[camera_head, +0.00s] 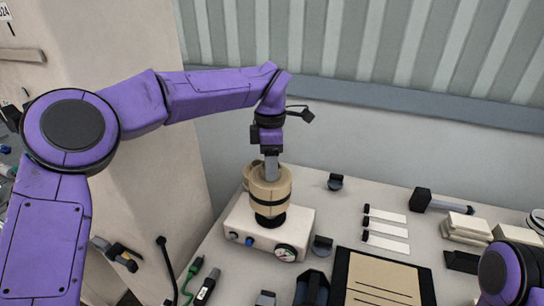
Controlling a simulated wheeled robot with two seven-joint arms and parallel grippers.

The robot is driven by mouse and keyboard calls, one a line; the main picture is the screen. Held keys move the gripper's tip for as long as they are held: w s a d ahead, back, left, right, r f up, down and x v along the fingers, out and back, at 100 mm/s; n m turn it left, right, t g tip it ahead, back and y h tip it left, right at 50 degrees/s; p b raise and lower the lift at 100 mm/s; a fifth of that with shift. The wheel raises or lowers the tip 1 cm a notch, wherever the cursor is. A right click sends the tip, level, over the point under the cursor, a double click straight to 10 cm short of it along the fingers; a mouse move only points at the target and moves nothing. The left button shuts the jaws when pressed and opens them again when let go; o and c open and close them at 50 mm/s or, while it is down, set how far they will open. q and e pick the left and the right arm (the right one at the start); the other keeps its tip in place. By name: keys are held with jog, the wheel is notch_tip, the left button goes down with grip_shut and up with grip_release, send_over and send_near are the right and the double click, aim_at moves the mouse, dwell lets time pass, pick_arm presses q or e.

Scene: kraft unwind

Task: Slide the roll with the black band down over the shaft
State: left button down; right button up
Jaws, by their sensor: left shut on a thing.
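The tan roll with the black band (268,200) is upright above the white machine (265,236), over a dark round base. My left gripper (271,172) points straight down and is shut on the roll at its top edge. The shaft is hidden, so I cannot tell how far the roll sits around it. My right arm shows only as a purple part at the lower right corner; its gripper is out of view.
The machine has a dial (285,252) and knobs on its front. A dark-framed tan board (382,279), white strips and pale stacked blocks (466,228) lie to the right. Pens and a cable lie at the lower left. A wall stands behind the table.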

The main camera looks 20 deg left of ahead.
pick_arm(q)
jog(key=shift+a+f, duration=0.1)
jog(key=shift+a, duration=0.05)
jog(key=shift+s+d+b, duration=0.25)
jog(key=shift+s+b, duration=0.1)
jog(key=shift+s, duration=0.15)
jog(key=shift+d+f, duration=0.1)
jog(key=shift+d, duration=0.05)
jog(key=shift+w+a+f+b, duration=0.15)
jog(key=shift+w+f+b, duration=0.05)
jog(key=shift+f, duration=0.2)
jog(key=shift+w+a+f+b, duration=0.1)
jog(key=shift+w+f+b, duration=0.1)
jog(key=shift+f, duration=0.2)
jog(key=shift+a+f, duration=0.1)
jog(key=shift+f, duration=0.2)
jog(key=shift+s+d+f+b, duration=0.2)
jog(key=shift+s+f+b, duration=0.05)
jog(key=shift+f+b, duration=0.25)
jog(key=shift+w+a+f, duration=0.1)
jog(key=shift+w+f, duration=0.05)
jog(key=shift+f, duration=0.2)
pick_arm(e)
jog(key=f, duration=0.3)
jog(key=shift+s+d, duration=0.15)
jog(key=shift+s, duration=0.25)
pick_arm(q)
jog(key=shift+r, duration=0.1)
